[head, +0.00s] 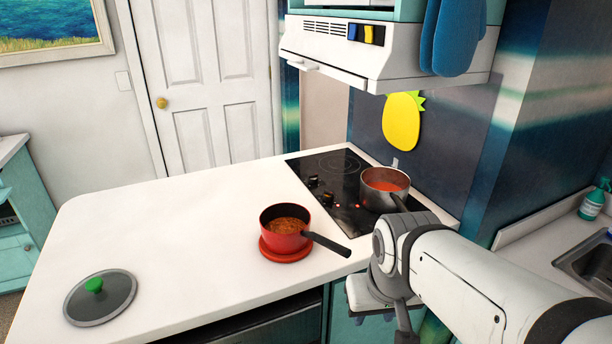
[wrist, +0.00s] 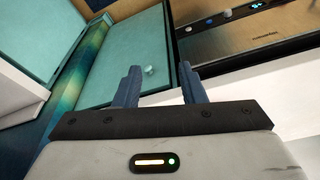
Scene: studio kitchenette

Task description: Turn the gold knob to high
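The black cooktop (head: 335,163) is set into the right end of the white counter. Small dark knobs (head: 328,197) stand along its left front part, with small red lights close by. They are too small for me to tell which one is gold. A steel pot (head: 384,188) of red food sits on the cooktop. My gripper (wrist: 158,78) is open and empty in the wrist view, with its two fingers apart. It points at the cabinet and oven fronts below the counter, away from the cooktop knobs.
A red saucepan (head: 285,228) stands on a red trivet (head: 284,252), its black handle pointing right. A glass lid (head: 100,298) lies at the counter's front left. A range hood (head: 340,48) hangs above. An oven control panel (wrist: 240,20) shows in the wrist view.

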